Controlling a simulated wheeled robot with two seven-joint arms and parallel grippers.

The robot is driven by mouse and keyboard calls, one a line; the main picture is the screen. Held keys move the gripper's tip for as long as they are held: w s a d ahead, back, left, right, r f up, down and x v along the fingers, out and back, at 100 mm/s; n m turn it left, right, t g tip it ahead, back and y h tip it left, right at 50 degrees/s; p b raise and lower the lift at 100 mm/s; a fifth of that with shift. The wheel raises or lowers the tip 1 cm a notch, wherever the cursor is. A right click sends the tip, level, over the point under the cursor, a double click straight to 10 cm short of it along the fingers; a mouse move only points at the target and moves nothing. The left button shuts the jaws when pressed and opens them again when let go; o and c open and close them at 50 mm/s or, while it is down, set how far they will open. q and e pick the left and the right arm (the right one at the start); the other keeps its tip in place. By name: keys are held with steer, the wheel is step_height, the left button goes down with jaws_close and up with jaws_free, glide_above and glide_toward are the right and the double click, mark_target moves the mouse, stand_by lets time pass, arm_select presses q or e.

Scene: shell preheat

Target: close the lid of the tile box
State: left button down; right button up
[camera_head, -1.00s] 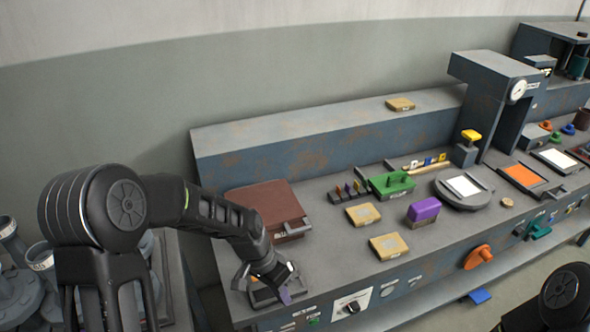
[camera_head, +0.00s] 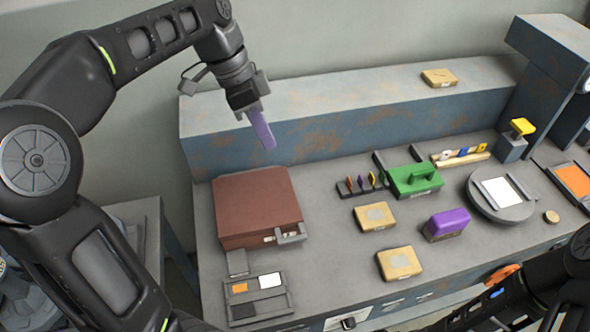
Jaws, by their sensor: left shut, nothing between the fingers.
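The tile box is most likely the red-brown box (camera_head: 256,203) at the left end of the bench. Its flat brown lid looks down on the box, with a grey latch piece (camera_head: 290,236) at its front right corner. My left gripper (camera_head: 268,142) is shut and empty, in the air above and behind the box, its purple-grey fingers pointing down. It appears apart from the lid. My right arm (camera_head: 535,292) shows at the lower right, but its fingers are not visible.
A small grey tray (camera_head: 281,302) with orange, white and dark tiles lies in front of the box. Right of the box stand small coloured pegs (camera_head: 360,184), tan blocks (camera_head: 374,217), a green block (camera_head: 415,181) and a purple block (camera_head: 446,224). A raised ledge (camera_head: 335,108) runs behind.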

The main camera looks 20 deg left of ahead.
arm_select(q)
steer(key=shift+s, duration=0.25)
steer(key=shift+w, duration=0.1)
steer(key=s+b+x, duration=0.1)
steer(key=b+x, duration=0.3)
steer(key=x, duration=0.9)
steer(key=shift+s+f+b, duration=0.25)
steer(key=shift+f+b, duration=0.05)
steer(key=shift+f, duration=0.1)
